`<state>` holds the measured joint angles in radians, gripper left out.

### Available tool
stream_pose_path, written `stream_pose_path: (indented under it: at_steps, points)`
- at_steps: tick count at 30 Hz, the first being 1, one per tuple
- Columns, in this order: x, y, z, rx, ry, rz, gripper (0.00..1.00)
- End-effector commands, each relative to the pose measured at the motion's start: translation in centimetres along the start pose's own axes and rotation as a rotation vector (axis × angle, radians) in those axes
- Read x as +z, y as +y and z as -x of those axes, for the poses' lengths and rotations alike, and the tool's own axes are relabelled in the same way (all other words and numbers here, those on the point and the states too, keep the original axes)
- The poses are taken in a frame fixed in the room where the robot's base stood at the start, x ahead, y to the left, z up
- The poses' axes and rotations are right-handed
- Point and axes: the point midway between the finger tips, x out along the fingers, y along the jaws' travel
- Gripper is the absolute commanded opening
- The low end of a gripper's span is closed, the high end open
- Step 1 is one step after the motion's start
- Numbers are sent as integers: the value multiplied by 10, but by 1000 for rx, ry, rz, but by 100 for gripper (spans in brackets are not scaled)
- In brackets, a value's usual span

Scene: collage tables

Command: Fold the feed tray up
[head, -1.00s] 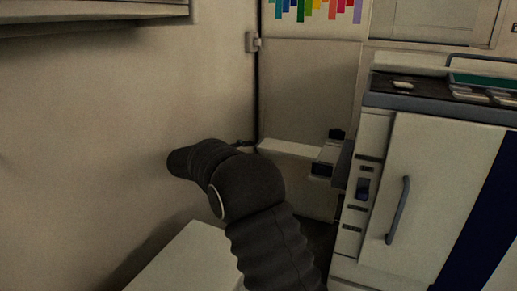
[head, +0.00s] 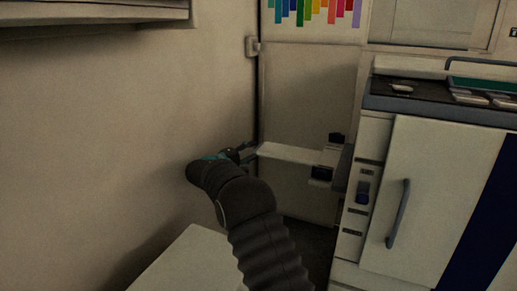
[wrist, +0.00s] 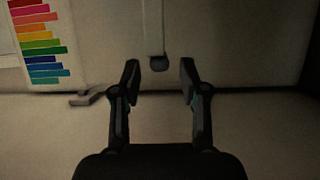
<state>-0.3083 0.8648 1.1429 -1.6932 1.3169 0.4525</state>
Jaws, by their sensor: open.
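The feed tray (head: 292,154) is a pale flat panel that sticks out to the left from the side of the white printer, roughly level. Dark clips sit near its printer end. My gripper (head: 246,151) is just off the tray's free left end in the head view. In the wrist view my gripper (wrist: 160,82) has its two dark fingers spread with nothing between them. Beyond the fingertips, a pale strip ending in a dark knob (wrist: 159,63) lines up with the gap; it looks like the tray seen edge-on. I cannot tell the exact distance.
The printer (head: 440,190) with its handled front door stands at the right. A plain wall is close on the left. A colour chart (head: 312,10) hangs at the back.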

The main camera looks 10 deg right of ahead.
Motion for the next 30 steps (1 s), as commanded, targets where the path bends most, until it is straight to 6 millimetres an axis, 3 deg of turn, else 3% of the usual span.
stream_pose_path:
  at_steps: [3, 9, 20, 25, 30]
  points:
    - [1, 0, -19, 0, -2, 0, 44]
    - [0, 0, -37, 0, -1, 0, 44]
    - [0, 0, -41, -1, 0, 0, 44]
    - [0, 0, -41, -1, 0, 0, 4]
    - [0, -1, -41, -1, -1, 0, 0]
